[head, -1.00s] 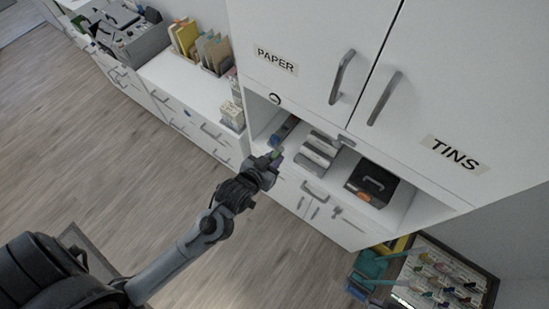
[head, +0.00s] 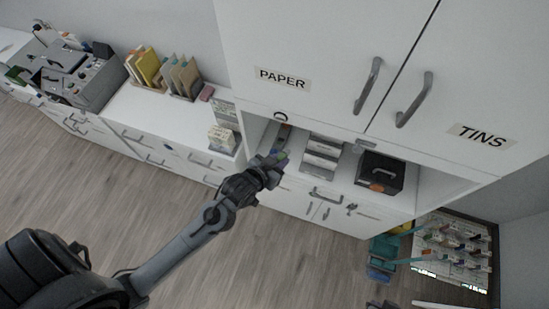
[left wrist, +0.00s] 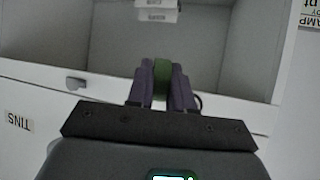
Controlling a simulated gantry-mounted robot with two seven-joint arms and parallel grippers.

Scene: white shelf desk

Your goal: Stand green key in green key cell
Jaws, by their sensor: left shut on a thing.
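My left gripper (head: 272,162) is in front of the open shelf niche under the PAPER door. In the left wrist view the left gripper (left wrist: 162,88) is shut on a green key (left wrist: 161,78), held upright between the two purple-grey fingers. Only a small bit of the green key (head: 282,155) shows at the fingertips in the head view. Behind it in the wrist view is a pale, open compartment. I cannot make out a cell marked for the green key. My right gripper is not seen.
The niche (head: 345,183) holds grey stacked trays (head: 321,157) and a black box (head: 381,172). A board with several coloured pieces (head: 452,248) is at lower right, beside a teal item (head: 383,250). A white counter (head: 175,118) with folders runs left. The floor is open.

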